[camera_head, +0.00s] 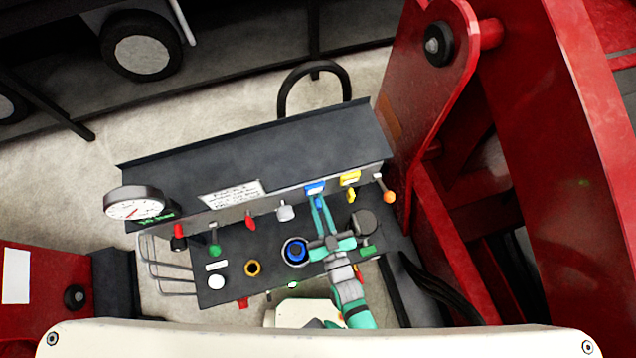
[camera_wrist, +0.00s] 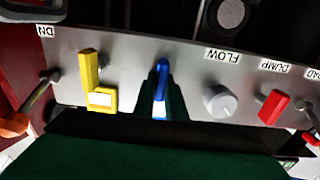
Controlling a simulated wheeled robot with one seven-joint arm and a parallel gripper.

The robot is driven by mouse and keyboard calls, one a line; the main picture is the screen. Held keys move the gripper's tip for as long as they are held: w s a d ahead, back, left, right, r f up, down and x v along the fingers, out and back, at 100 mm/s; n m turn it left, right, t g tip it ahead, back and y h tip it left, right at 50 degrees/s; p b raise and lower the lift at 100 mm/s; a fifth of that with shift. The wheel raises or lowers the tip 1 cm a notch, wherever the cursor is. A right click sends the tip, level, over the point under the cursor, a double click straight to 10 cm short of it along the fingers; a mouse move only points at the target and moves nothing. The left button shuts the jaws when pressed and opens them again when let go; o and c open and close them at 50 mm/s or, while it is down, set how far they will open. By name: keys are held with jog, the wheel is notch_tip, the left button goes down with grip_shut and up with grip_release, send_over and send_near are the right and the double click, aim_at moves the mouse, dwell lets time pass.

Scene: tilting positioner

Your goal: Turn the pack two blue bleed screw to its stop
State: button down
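The blue bleed screw (camera_head: 315,188) is on the front face of the dark grey control panel, just left of a yellow one. In the wrist view the blue bleed screw (camera_wrist: 162,70) stands roughly upright, with a white patch low on it. My gripper (camera_head: 319,203) reaches up to it from below. In the wrist view my gripper (camera_wrist: 162,90) has its dark fingers on either side of the blue piece, which fills the narrow gap between them. The fingers hide its sides and part of its base.
The yellow bleed screw (camera_wrist: 92,75) is close beside the fingers. A grey FLOW knob (camera_wrist: 220,101), a red DUMP handle (camera_wrist: 273,106) and an orange-knobbed lever (camera_head: 389,196) share the panel face. A gauge (camera_head: 134,202) stands at left. Red machine arms (camera_head: 545,150) rise at right.

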dwell(0.4)
jog(key=m, duration=0.4)
jog(key=shift+d+f+m, duration=0.1)
jog(key=shift+d+m, duration=0.05)
jog(key=shift+m, duration=0.25)
jog(key=m, duration=0.4)
jog(key=shift+d+f+m, duration=0.1)
jog(key=shift+d+m, duration=0.05)
jog(key=shift+m, duration=0.15)
jog(key=shift+w+d+f+m, duration=0.1)
jog(key=shift+f+m, duration=0.05)
jog(key=shift+m, duration=2)
jog(key=shift+d+f+m, duration=0.1)
jog(key=shift+f+m, duration=0.05)
jog(key=shift+m, duration=2)
jog(key=c, duration=1.8)
grip_release()
